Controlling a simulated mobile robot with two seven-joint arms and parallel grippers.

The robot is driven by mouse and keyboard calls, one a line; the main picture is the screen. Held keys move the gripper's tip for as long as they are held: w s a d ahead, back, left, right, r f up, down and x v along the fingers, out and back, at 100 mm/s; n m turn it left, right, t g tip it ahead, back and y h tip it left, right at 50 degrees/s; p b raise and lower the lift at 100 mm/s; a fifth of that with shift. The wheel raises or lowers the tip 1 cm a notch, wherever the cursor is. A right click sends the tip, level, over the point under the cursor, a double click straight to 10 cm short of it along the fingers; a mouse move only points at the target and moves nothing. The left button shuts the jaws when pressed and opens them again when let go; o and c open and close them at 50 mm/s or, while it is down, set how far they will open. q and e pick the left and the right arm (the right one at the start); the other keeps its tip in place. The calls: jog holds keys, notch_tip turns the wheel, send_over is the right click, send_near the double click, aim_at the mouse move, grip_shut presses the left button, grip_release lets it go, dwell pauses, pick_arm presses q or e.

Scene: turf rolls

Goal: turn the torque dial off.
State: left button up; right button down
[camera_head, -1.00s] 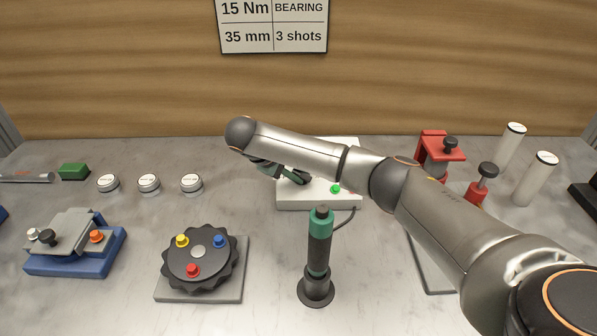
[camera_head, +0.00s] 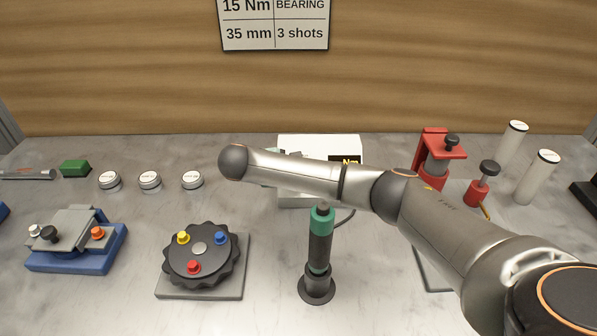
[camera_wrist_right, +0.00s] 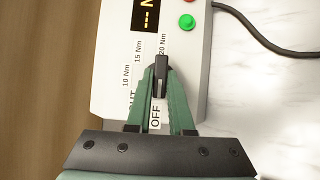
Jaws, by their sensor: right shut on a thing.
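The torque controller is a white box (camera_head: 300,143) at the back middle of the bench, partly hidden by my right arm in the head view. In the right wrist view its white top (camera_wrist_right: 108,85) carries a black torque dial (camera_wrist_right: 161,70) with labels 10 Nm, 15 Nm, 20 Nm and OFF around it. My right gripper (camera_wrist_right: 160,82), with green fingers, is shut on the dial's knob. The knob's bar lies nearly upright in that view, with OFF below it and 20 Nm beside its top end. The display (camera_wrist_right: 145,15) shows dashes. My left gripper is not in view.
A green-and-black screwdriver (camera_head: 320,245) stands upright in front of the box. A dark knobbed turntable (camera_head: 200,268), a blue fixture (camera_head: 75,258), a red press (camera_head: 433,150) and white cylinders (camera_head: 536,177) stand around. A green button and a red button (camera_wrist_right: 187,21) sit by the display.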

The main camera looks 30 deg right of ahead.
jog(key=c, duration=0.8)
grip_release()
jog(key=shift+a, duration=0.1)
jog(key=v, duration=1.2)
jog(key=shift+r, duration=0.2)
jog(key=shift+s+a+f, duration=0.1)
jog(key=shift+s, duration=0.05)
